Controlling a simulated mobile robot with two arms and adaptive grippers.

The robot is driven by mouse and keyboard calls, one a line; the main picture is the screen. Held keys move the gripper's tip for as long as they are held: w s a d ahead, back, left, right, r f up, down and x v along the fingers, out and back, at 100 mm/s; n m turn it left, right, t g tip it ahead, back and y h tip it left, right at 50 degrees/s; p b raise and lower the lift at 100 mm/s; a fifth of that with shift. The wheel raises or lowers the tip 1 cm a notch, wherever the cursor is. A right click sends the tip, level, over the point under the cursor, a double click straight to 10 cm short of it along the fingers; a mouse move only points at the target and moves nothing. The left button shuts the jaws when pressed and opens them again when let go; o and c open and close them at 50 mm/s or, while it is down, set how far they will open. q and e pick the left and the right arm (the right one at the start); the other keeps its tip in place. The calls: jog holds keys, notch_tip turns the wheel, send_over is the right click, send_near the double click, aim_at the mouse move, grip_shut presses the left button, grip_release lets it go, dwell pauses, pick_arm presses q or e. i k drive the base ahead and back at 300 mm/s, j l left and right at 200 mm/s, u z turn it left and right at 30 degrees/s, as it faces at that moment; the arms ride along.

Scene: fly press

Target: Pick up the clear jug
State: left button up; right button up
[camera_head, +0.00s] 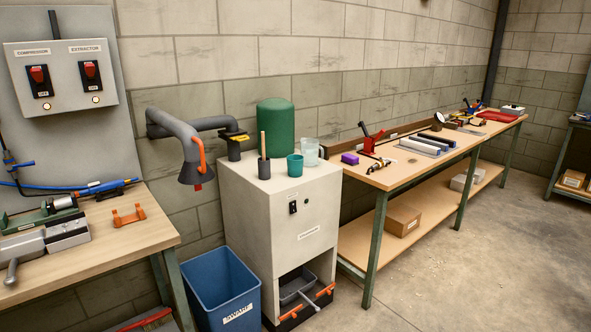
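The clear jug (310,152) stands upright on top of the light grey cabinet (235,180), near its back right corner. It is see-through, with a handle on its right side. A teal cup (295,165) stands just in front and to the left of it, partly overlapping it in the view. Neither of my grippers shows in the head view.
A dark pot with a wooden-handled tool (264,168) and a green cylinder (275,128) are on or behind the cabinet. A grey extractor arm (180,130) reaches in from the left. A blue bin (222,290) stands on the floor. A long workbench (400,180) runs right.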

aim_at(309, 148)
jog(key=i+l+u, duration=0.3)
jog(key=i+l, duration=0.75)
jog(key=i, duration=0.15)
